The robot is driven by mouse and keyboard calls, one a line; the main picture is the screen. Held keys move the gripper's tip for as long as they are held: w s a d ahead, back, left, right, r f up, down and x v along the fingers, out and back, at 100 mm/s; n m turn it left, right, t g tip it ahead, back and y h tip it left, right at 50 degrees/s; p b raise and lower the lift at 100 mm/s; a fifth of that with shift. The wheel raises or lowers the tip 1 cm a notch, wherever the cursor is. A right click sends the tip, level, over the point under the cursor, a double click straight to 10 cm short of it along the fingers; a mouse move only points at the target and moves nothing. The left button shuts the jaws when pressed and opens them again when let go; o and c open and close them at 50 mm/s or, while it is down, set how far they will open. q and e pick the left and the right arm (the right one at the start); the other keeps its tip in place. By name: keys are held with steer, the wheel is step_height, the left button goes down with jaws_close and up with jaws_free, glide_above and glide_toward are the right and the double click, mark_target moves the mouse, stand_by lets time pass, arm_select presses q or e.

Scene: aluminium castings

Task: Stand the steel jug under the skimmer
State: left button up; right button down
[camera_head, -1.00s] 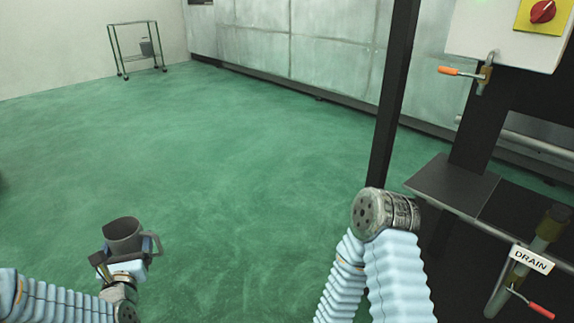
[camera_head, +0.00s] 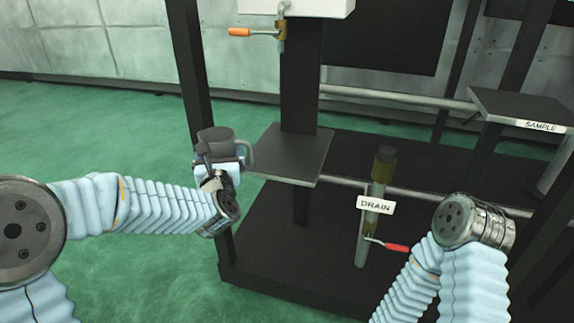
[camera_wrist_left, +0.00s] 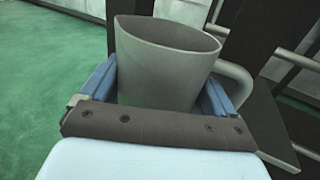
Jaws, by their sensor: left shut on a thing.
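The grey steel jug (camera_head: 215,140) is upright, with its handle to the right. My left gripper (camera_head: 219,166) is shut on it. The left wrist view shows the jug (camera_wrist_left: 165,68) between the blue finger pads, its mouth up and its inside mostly hidden. The jug is at the left edge of a dark square plate (camera_head: 290,152); I cannot tell whether they touch. Above the plate a brass tap with an orange lever (camera_head: 280,33) hangs under a pale box. It bears no readable label, so I cannot tell if it is the skimmer. My right gripper is out of view.
A black post (camera_head: 186,60) stands just behind and left of the jug. A DRAIN pipe (camera_head: 380,180) with a red lever rises right of the plate. A plate marked SAMPLE (camera_head: 528,108) is farther right. Green floor (camera_head: 90,130) is open at left.

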arm_select(q)
steer(key=s+d+r+m+h+b, duration=0.1)
steer(key=s+d+r+h+b, duration=0.3)
steer(key=d+r, duration=0.75)
steer(key=shift+m+y, duration=0.3)
steer(key=shift+y, duration=0.4)
steer(key=w+d+f, duration=0.1)
steer(key=w+f, duration=0.2)
steer(key=w, duration=0.1)
steer(key=w+d+f, duration=0.1)
steer(key=w+f, duration=0.3)
steer(key=w+d+f, duration=0.1)
steer(key=w+f, duration=0.3)
steer(key=shift+d+f, duration=0.25)
steer(key=shift+d, duration=0.05)
steer(key=shift+f, duration=0.45)
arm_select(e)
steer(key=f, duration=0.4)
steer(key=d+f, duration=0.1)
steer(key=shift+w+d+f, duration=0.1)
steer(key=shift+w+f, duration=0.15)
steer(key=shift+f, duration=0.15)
arm_select(q)
steer(key=shift+f, duration=0.1)
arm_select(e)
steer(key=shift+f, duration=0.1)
